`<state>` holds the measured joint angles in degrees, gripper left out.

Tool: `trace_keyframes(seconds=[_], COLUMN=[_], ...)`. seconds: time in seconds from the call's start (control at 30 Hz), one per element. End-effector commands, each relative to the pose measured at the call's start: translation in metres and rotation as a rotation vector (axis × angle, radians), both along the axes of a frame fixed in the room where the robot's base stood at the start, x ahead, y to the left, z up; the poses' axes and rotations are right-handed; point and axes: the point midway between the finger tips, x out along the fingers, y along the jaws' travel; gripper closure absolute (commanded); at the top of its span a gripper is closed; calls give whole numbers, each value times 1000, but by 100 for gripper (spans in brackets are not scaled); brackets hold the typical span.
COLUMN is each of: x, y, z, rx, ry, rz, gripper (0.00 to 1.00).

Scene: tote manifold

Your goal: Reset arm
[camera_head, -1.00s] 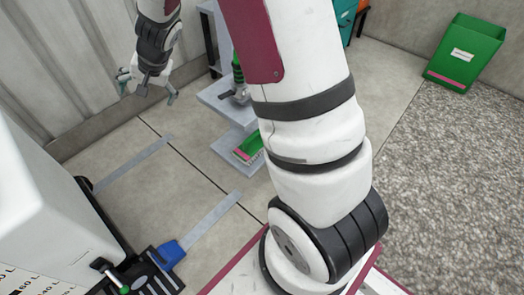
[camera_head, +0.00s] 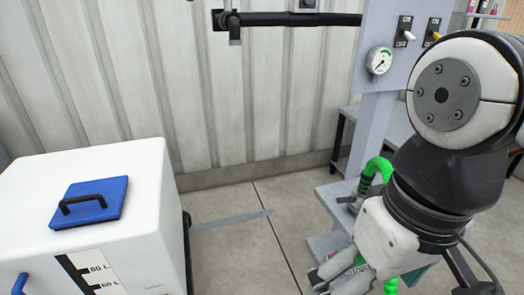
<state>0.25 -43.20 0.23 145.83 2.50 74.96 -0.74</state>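My arm fills the right side of the head view, with a large white and black joint (camera_head: 450,95) at the upper right. A white link (camera_head: 385,240) hangs below it, in front of the grey stand. A pale grey shape low beside this link seems to be part of my gripper (camera_head: 335,268). Its fingertips do not show clearly, and I cannot tell whether it is open or holds anything.
A grey stand (camera_head: 375,115) carries a gauge (camera_head: 379,61), switches and a green hose (camera_head: 375,170). Bare floor (camera_head: 250,250) lies between. A black pipe (camera_head: 300,19) crosses the wall.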

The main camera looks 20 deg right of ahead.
Motion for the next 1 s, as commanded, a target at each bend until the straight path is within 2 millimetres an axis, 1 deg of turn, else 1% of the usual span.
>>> trace_keyframes(seconds=[0.03,0.13,0.67,0.77,1.0], x=[-7,-14,-14,-13,-4], y=[-4,-7,-7,-8,-9], z=[0,-2,-1,14,73], rx=[-16,-32,-33,-33,-36], ry=[2,11,12,1,-67], rz=[2,4,4,4,0], gripper=[5,5,5,5,5])
